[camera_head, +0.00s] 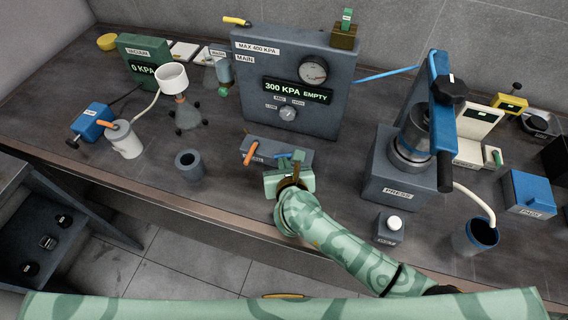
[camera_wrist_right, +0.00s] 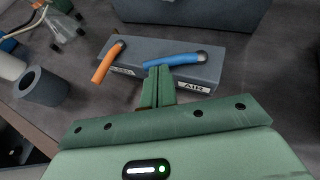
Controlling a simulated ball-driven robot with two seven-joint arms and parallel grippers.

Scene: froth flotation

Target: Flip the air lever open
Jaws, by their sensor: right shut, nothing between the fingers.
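The blue air lever (camera_wrist_right: 172,61) lies nearly flat, pointing left from its dark pivot, on a grey valve block (camera_wrist_right: 208,74) with an AIR label on its front. An orange lever (camera_wrist_right: 107,62) stands at the block's left end and points toward the viewer. My right gripper (camera_wrist_right: 159,72) is shut and empty, its green fingertips at the near side of the blue lever's left part; I cannot tell whether they touch. In the head view the right gripper (camera_head: 291,160) covers part of the block (camera_head: 262,144). My left gripper is not in view.
The large grey MAIN box (camera_head: 288,62) with a gauge stands right behind the block. A dark cup (camera_head: 190,167) stands to the left. The PRESS machine (camera_head: 390,165) and a small white-button box (camera_head: 390,228) are to the right. Bare table lies between cup and block.

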